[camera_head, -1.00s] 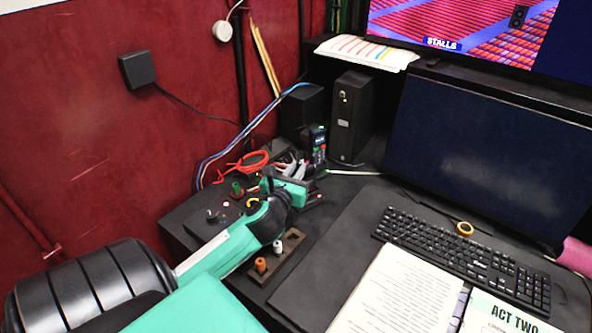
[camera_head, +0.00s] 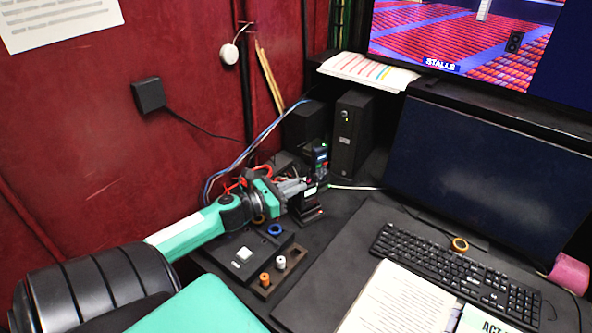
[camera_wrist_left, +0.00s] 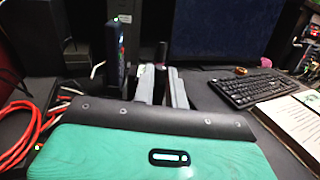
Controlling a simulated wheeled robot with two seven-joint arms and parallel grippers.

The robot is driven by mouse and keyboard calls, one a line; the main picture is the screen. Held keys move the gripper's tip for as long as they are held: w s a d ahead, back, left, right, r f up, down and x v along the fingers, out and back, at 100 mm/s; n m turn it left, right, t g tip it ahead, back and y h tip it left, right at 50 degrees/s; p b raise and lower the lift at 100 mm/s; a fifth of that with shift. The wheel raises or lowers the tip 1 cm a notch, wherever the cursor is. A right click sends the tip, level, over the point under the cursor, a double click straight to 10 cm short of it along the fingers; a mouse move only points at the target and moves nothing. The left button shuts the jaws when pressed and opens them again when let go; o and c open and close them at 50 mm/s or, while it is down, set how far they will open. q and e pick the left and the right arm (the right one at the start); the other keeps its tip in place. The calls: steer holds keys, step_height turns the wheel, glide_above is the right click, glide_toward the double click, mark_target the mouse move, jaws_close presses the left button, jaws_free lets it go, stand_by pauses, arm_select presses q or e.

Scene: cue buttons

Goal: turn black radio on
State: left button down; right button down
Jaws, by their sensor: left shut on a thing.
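A black upright handset with a small lit screen (camera_head: 320,157), which looks like the radio, stands in front of the dark speaker-like box. In the left wrist view its dark body (camera_wrist_left: 116,55) rises just left of my fingers. My left gripper (camera_head: 305,191) is beside and below it, fingers pointing right. In the left wrist view, the gripper (camera_wrist_left: 162,88) is shut on a narrow dark upright thing (camera_wrist_left: 161,54) between its grey fingers. I cannot tell whether that thing is part of the radio. My right gripper is not in view.
Red cable (camera_wrist_left: 18,135) coils beside the gripper. Bare desk (camera_head: 345,235) lies between.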

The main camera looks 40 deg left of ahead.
arm_select(q)
steer(key=shift+w+a+m+g+h+b, duration=0.2)
steer(key=shift+m+g+h+b, duration=0.6)
steer(key=shift+m+g+h, duration=0.7)
steer(key=shift+w+a+m+g+h+b, duration=0.2)
steer(key=shift+m+g+h+b, duration=0.6)
steer(key=shift+m+h, duration=0.8)
steer(key=shift+w+a+m+g+h+b, duration=0.1)
steer(key=shift+a+m+g+h+b, duration=0.2)
steer(key=shift+m+g+h+b, duration=1.2)
steer(key=shift+n+h+p, duration=0.4)
steer(key=shift+h+p, duration=0.2)
steer(key=shift+h, duration=0.1)
steer(key=c, duration=1.4)
jaws_free()
steer(key=shift+t, duration=0.3)
